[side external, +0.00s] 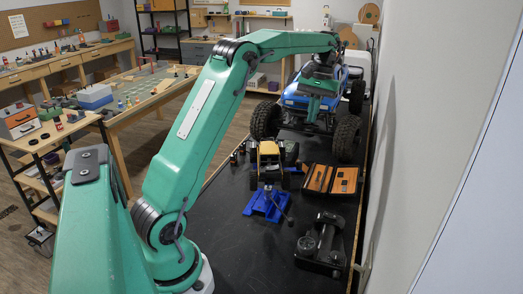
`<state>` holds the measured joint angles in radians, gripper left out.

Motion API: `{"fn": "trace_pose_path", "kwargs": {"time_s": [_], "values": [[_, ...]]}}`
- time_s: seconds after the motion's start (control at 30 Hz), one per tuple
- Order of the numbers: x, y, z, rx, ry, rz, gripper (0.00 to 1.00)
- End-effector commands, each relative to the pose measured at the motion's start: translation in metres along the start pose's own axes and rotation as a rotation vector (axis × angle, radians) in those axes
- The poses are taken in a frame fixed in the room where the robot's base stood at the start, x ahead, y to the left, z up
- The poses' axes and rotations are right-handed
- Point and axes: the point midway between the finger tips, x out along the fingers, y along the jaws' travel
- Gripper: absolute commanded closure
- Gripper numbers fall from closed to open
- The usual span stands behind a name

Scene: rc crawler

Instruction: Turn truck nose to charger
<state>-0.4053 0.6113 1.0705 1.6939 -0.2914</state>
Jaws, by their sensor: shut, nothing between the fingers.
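A blue truck (296,101) with big knobby black tyres stands toward the far end of the black bench top. Its front end faces the camera. My gripper (316,100) is over the truck, with my arm reaching in from above. The gripper is shut, with nothing seen held in it. My wrist and gripper hide part of the truck's hood and cab. I cannot tell whether the fingertips touch the body. I cannot tell which object is the charger; a black device (322,243) lies at the near right of the bench.
A small yellow vehicle (268,157) stands in front of the truck, behind a blue stand (266,203). An open orange-lined case (331,180) lies to the right. A white wall bounds the bench's right side. Bare black bench top lies at the near left.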

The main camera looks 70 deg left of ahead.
Motion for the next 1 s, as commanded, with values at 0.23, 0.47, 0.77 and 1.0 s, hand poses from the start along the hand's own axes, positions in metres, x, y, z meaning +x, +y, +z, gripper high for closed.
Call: {"fn": "trace_pose_path", "kwargs": {"time_s": [0.23,0.47,0.77,1.0], "values": [[0.005,0.000,0.000,0.003,-0.002,-0.001,1.00],[0.021,0.002,0.001,0.004,-0.002,-0.001,1.00],[0.057,0.004,0.002,0.004,-0.002,-0.003,1.00],[0.093,0.006,0.003,0.004,-0.002,-0.004,1.00]]}}
